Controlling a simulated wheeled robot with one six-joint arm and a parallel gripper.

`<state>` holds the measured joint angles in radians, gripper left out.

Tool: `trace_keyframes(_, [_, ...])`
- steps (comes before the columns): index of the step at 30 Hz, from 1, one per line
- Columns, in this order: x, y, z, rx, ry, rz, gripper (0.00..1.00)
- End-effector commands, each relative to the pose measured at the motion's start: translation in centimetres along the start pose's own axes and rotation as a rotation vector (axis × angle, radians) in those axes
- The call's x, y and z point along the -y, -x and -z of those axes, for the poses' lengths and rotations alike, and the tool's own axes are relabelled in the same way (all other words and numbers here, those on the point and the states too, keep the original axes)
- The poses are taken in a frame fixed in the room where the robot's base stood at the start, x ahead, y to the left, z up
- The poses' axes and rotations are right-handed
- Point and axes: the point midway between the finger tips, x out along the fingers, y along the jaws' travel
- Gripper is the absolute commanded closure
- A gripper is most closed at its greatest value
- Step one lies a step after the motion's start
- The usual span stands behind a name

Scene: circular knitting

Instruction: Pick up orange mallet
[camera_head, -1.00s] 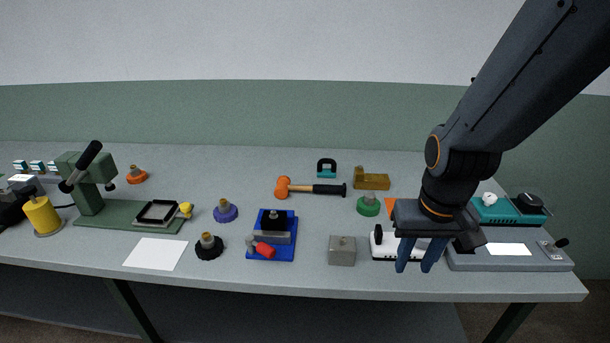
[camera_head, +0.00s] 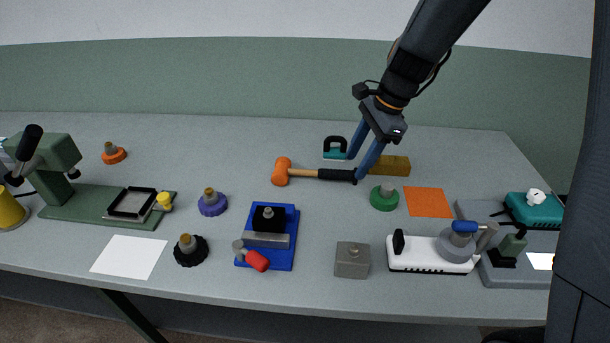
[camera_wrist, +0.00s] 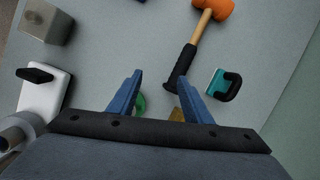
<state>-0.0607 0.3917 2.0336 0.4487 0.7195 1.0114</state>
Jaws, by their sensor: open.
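The orange mallet (camera_head: 282,171) lies flat on the table at the back middle, its orange head to the left, with a wooden neck and a black grip pointing right. In the wrist view the mallet (camera_wrist: 184,66) lies ahead of the fingers, its black grip nearest. My gripper (camera_head: 357,170) is open, with its two blue fingers pointing down around the end of the black grip in the head view.
A teal tool with a black handle (camera_head: 335,148) stands just behind the grip. A brass block (camera_head: 391,166) and a green-based knob (camera_head: 384,197) sit close on the right. A blue fixture (camera_head: 281,254) is in front. Table left of the head is clear.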

Motion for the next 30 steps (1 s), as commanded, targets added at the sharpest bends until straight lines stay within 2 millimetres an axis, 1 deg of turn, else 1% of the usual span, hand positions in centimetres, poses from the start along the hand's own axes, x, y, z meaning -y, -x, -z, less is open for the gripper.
trace_keyframes(1, [1.6,-0.8,-0.5,0.028,-0.083,0.001,0.55])
trace_keyframes(3, [3.2,-1.3,-1.2,0.061,-0.189,0.001,0.55])
trace_keyframes(7, [4.8,-1.8,-2.0,0.096,-0.298,-0.002,0.55])
trace_keyframes(17, [5.1,-4.7,-2.6,0.103,-0.319,-0.005,0.55])
trace_keyframes(27, [5.5,-8.7,-3.0,0.102,-0.318,-0.006,0.55])
trace_keyframes(30, [5.6,-9.3,-3.0,0.101,-0.318,-0.003,0.55])
